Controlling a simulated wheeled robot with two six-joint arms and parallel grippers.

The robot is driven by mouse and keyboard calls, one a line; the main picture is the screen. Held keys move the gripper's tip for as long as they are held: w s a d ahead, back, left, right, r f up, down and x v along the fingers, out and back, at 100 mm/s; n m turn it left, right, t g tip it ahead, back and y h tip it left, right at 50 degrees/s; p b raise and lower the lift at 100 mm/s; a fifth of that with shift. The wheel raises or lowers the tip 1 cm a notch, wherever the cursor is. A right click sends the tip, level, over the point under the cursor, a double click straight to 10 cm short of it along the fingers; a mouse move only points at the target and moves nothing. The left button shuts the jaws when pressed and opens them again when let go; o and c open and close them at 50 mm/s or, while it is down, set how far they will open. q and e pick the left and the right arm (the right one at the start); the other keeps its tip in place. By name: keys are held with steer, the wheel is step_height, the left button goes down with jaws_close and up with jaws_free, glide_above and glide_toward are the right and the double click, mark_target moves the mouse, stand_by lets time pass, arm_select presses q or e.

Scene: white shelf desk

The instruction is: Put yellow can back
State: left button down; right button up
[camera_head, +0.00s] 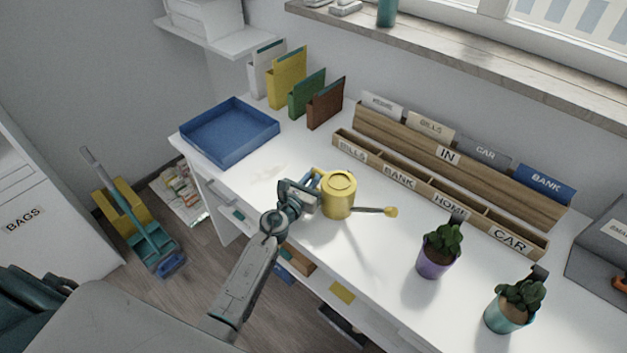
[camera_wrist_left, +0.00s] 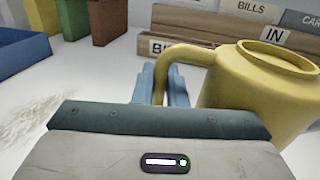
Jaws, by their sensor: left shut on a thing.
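The yellow can (camera_head: 338,197) is a watering can with a handle on its left and a spout pointing right. It is upright over the middle of the white desk; I cannot tell whether it touches the desktop. My left gripper (camera_head: 312,190) is shut on the can's handle. In the left wrist view the yellow can (camera_wrist_left: 262,90) fills the right side, and its handle passes between the blue fingers of my gripper (camera_wrist_left: 161,85). My right gripper is not in view.
A purple plant pot (camera_head: 437,257) and a teal plant pot (camera_head: 508,310) stand at the desk's right front. A wooden letter sorter (camera_head: 440,195) runs along the back. A blue tray (camera_head: 229,134) and several upright folders are at the left. A window ledge (camera_head: 470,65) is above.

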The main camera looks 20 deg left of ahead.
arm_select(q)
steer(key=shift+r, duration=0.15)
steer(key=c, duration=1.5)
jaws_free()
steer(key=shift+o, duration=0.2)
steer(key=s, duration=0.4)
steer(key=s+a, duration=0.1)
steer(key=s, duration=0.7)
steer(key=shift+a+b, duration=0.4)
